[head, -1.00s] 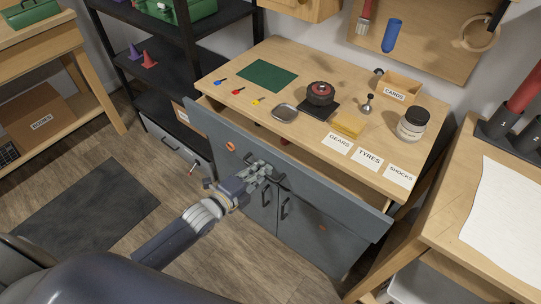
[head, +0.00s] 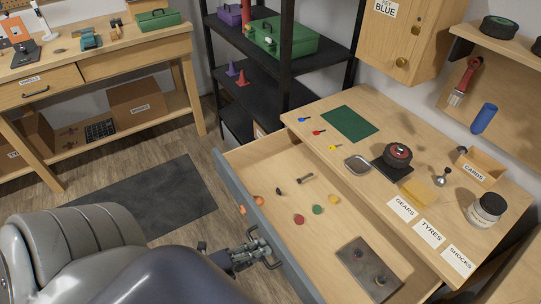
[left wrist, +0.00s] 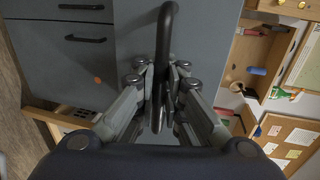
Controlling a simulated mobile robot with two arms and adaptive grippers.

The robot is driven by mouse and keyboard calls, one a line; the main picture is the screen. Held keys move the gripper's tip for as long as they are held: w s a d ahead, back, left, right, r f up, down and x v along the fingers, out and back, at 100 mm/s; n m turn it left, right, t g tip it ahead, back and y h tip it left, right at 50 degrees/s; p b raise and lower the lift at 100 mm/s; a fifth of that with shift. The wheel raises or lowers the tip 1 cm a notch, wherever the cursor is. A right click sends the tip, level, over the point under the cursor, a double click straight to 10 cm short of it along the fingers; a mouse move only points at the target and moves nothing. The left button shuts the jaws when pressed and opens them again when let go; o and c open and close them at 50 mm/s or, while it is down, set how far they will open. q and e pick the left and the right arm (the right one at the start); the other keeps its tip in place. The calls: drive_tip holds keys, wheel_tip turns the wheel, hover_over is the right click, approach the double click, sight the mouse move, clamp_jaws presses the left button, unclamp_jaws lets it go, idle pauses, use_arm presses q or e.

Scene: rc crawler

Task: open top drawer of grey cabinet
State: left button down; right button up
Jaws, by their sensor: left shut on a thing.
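The top drawer (head: 299,167) of the grey cabinet is pulled well out, and its wooden inside shows in the head view. Its grey front (head: 238,188) faces my body. My left gripper (head: 265,250) is shut on the black drawer handle (head: 273,264) at the drawer's front. In the left wrist view the handle (left wrist: 165,35) runs between the fingers of the gripper (left wrist: 160,88). Inside the drawer lie several small coloured pieces, a small grey tool (head: 304,178) and a metal plate (head: 368,268). My right gripper is not in view.
The cabinet top holds a green mat (head: 347,124), a wheel (head: 397,155), a metal tray (head: 357,164), a yellow block (head: 418,192), a jar (head: 486,210) and label cards. A black shelf (head: 262,83) and a workbench (head: 100,55) stand behind. A dark mat (head: 150,210) lies on the floor.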

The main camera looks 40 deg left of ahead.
use_arm(q)
drive_tip(key=shift+s+a+r, duration=0.1)
drive_tip(key=shift+s, duration=0.2)
drive_tip(key=c, duration=2)
unclamp_jaws()
drive_tip(key=shift+o, duration=0.2)
drive_tip(key=v, duration=1.2)
